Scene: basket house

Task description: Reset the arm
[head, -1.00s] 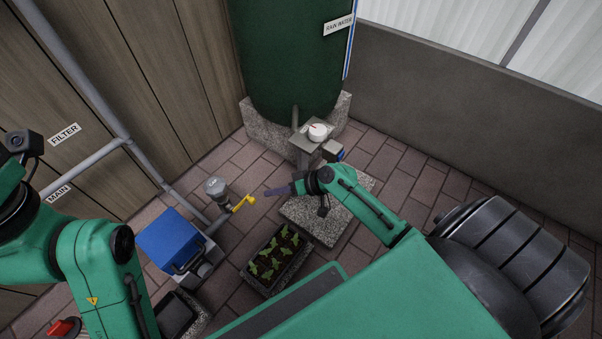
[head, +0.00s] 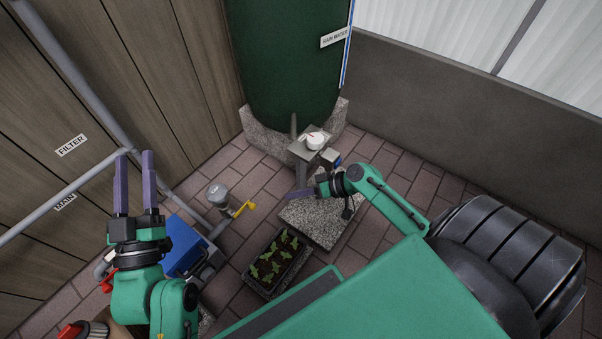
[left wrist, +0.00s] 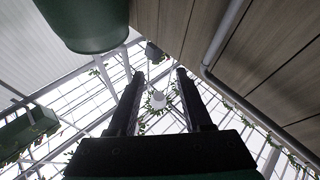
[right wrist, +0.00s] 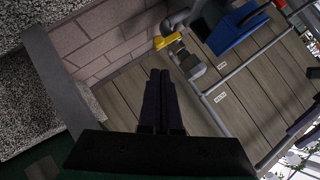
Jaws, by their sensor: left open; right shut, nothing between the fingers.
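My left gripper (head: 136,182) is raised in the head view, in front of the wood wall and the white pipe, its two purple fingers apart and pointing up. In the left wrist view its fingers (left wrist: 160,98) are spread with nothing between them, facing the glazed roof. My right gripper (head: 300,194) is over the paving and stone slab, right of the yellow-handled valve, fingers pointing left. In the right wrist view its fingers (right wrist: 158,100) are together and empty. It appears apart from the valve (right wrist: 186,58).
A green rain water tank (head: 285,60) stands at the back. A planter with seedlings (head: 276,262) sits below my right gripper. A blue box (head: 184,246) is behind my left arm. A grey post with a white knob (head: 315,141) stands before the tank. Brick paving surrounds these.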

